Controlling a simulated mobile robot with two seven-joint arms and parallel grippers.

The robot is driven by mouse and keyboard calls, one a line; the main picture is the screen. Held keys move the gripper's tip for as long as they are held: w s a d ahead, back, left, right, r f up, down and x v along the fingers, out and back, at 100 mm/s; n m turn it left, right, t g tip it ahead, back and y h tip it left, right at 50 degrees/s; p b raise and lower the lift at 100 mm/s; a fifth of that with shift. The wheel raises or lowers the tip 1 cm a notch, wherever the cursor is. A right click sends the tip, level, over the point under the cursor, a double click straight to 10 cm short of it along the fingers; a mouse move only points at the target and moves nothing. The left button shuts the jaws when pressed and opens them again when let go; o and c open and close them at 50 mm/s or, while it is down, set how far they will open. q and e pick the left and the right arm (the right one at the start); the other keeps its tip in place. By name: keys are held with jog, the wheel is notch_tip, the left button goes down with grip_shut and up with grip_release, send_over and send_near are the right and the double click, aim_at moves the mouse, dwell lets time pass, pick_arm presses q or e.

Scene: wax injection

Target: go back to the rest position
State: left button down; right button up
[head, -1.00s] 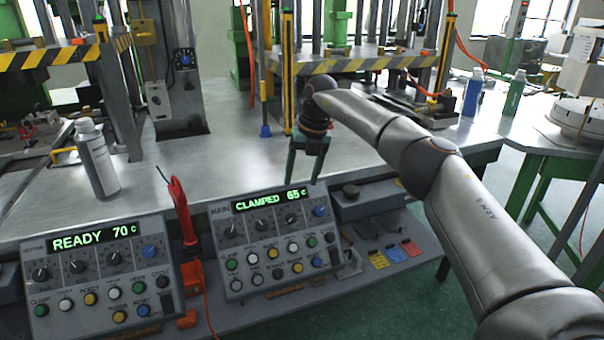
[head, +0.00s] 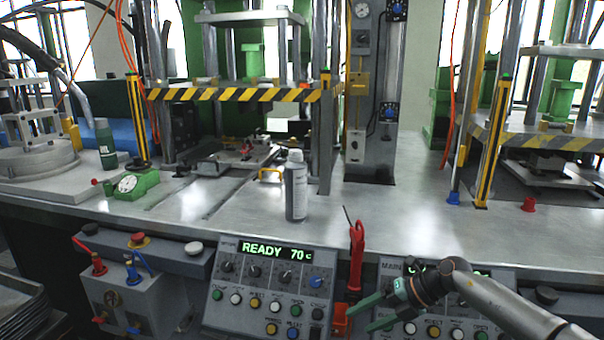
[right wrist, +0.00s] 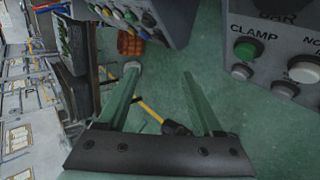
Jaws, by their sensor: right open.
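My right gripper (head: 360,318) is open and empty, with its two green fingers apart. In the head view it hangs in front of the main control panel (head: 392,264), pointing left, and hides part of it. My left gripper is not in view.
The left panel (head: 228,318) reads READY 70. A red tool (head: 356,255) stands between the panels. A grey bottle (head: 296,190) stands on the metal bench near its front. Presses with striped guards (head: 240,94) stand behind. Bench space right of the bottle is clear.

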jog(key=s+a+f+m+t+y, duration=0.1)
jog(key=s+a+m+t+y, duration=0.25)
jog(key=s+a+m, duration=0.35)
jog(key=s+a+f+m+t+y, duration=0.1)
jog(key=s+a+m+t+y, duration=0.25)
jog(key=a, duration=0.55)
jog(key=s+d+f+m+h, duration=0.6)
jog(key=s+d+f+m, duration=0.2)
jog(key=s+m, duration=0.25)
jog(key=s+d+f+m+h, duration=0.7)
jog(key=s+f+m, duration=0.1)
jog(key=s+m, duration=0.25)
pick_arm(q)
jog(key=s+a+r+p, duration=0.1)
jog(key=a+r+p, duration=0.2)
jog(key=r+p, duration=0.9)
jog(key=p, duration=0.4)
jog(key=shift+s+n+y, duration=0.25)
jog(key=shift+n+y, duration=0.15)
pick_arm(e)
jog(key=d+r, duration=0.3)
jog(key=r, duration=0.9)
jog(key=shift+s+m, duration=0.25)
jog(key=shift+m, duration=0.1)
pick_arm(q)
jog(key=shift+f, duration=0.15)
pick_arm(e)
jog(key=shift+d, duration=0.1)
